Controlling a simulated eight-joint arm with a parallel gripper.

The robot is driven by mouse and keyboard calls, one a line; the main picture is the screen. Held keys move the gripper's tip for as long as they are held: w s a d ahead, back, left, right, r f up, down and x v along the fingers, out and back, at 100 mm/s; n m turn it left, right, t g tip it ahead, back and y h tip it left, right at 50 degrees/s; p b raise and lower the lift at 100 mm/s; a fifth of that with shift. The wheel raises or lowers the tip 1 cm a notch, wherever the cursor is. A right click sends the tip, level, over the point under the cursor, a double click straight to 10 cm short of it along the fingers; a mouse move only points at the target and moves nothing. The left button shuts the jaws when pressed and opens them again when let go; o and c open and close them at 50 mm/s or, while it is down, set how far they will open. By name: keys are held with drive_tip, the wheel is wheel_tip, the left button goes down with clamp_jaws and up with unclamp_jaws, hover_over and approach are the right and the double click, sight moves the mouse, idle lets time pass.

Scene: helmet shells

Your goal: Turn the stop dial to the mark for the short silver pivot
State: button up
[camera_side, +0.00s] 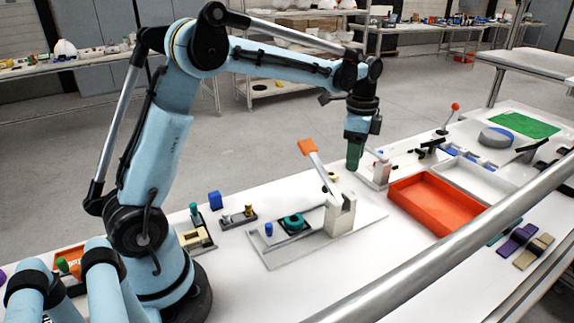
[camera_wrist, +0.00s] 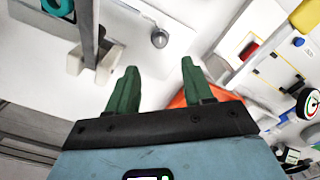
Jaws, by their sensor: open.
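My gripper (camera_side: 354,158) hangs above the table between the press and the orange tray. In the wrist view its two green fingers (camera_wrist: 157,72) are apart with nothing between them. A round dial-like part (camera_wrist: 308,104) with a dark rim and pale face is at the right edge of the wrist view, clear of the fingers; I cannot read its marks or tell its setting. A small round grey knob (camera_wrist: 159,38) is on the white surface beyond the fingertips. In the side view, small gold and silver pins (camera_side: 248,211) stand in a dark holder; which is the short silver pivot is unclear.
A cream press (camera_side: 341,216) with a raised orange-tipped lever (camera_side: 307,147) stands left of my gripper, by a teal ring (camera_side: 293,222) and blue pin (camera_side: 269,229). An orange tray (camera_side: 440,205) is to the right. A metal rail (camera_side: 450,245) crosses the foreground.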

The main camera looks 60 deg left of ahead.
drive_tip(key=shift+r, duration=0.95)
wheel_tip(320, 180, down, 12)
drive_tip(key=n, duration=1.8)
drive_tip(key=shift+f, duration=0.25)
